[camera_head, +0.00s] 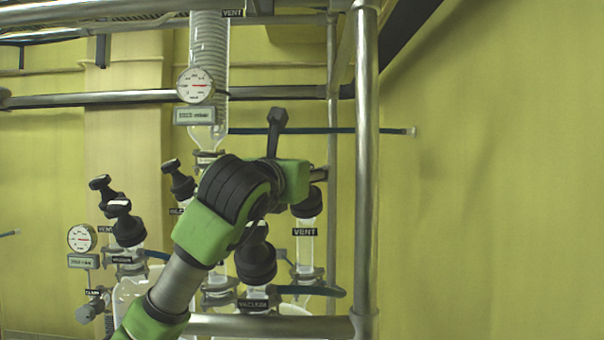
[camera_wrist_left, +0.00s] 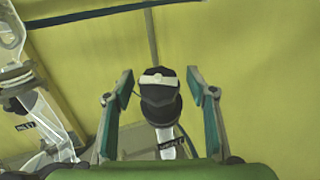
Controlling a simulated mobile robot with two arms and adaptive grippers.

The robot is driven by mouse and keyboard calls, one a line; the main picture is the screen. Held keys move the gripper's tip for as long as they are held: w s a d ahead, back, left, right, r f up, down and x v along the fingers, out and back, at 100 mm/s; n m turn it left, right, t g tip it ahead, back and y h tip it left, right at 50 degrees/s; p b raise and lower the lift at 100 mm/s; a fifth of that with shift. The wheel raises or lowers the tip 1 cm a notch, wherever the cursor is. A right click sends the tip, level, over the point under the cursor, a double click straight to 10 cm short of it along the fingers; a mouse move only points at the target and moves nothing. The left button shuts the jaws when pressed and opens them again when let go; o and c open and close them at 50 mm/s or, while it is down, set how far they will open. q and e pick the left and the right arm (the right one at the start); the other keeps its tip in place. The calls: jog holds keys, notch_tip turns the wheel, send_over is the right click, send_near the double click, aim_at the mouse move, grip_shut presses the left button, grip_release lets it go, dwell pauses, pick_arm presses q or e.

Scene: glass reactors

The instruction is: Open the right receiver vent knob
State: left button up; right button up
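My left gripper (camera_wrist_left: 160,75) is open, with one finger on each side of the knob and a visible gap on both sides. My right gripper is not in view.
A vertical metal post (camera_head: 366,170) stands right of the knob. A black vacuum knob (camera_head: 256,262) is below my left arm. More black knobs (camera_head: 128,230) and a gauge (camera_head: 81,238) are at left. The wall side at right is free.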

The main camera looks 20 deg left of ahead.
pick_arm(q)
jog(key=s, duration=1.2)
jog(key=shift+a+f, duration=0.15)
jog(key=shift+f, duration=0.2)
jog(key=shift+f, duration=0.1)
